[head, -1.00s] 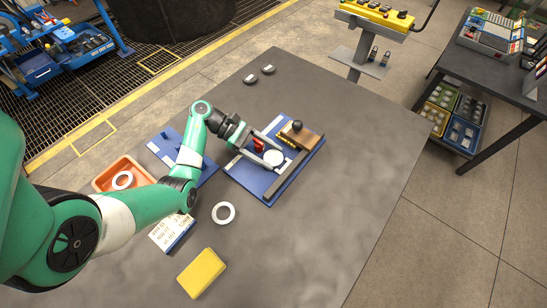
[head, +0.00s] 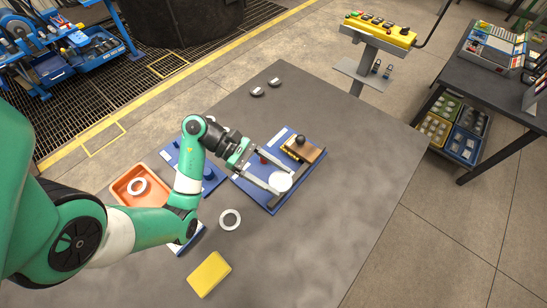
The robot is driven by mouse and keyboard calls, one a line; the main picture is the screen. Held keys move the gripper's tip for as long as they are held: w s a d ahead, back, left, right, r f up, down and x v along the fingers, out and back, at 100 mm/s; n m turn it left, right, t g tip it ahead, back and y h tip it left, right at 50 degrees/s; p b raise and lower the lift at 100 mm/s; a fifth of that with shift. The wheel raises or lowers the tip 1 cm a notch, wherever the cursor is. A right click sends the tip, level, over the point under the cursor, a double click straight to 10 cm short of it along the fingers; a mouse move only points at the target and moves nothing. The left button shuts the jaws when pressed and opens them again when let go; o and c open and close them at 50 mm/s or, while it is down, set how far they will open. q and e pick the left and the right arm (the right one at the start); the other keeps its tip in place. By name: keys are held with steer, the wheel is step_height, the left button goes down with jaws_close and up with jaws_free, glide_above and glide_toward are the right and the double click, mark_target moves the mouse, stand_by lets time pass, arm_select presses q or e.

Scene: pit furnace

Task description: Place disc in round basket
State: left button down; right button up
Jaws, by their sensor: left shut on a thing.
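A white disc (head: 280,181) sits between the fingertips of my left gripper (head: 279,181) in the head view. The gripper's two long fingers are shut on it, over the front part of a blue board (head: 262,197). I cannot tell whether the disc touches the board or is just above it. My left arm comes in from the left and hides part of the table. My right gripper is not in view. No round basket is clearly recognisable in this view.
An orange tray (head: 121,187) at left holds a white ring (head: 137,186). Another ring (head: 230,220) and a yellow block (head: 209,273) lie in front. A wooden block (head: 306,150) with a black knob sits on the board. The table's right side (head: 370,170) is clear.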

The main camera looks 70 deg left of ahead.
arm_select(q)
steer(key=d, duration=0.1)
steer(key=s+d+r, duration=0.1)
steer(key=d, duration=0.1)
steer(key=d+r, duration=0.1)
steer(key=shift+s+d+p, duration=0.15)
steer(key=shift+s+p, duration=0.05)
steer(key=shift+p, duration=0.1)
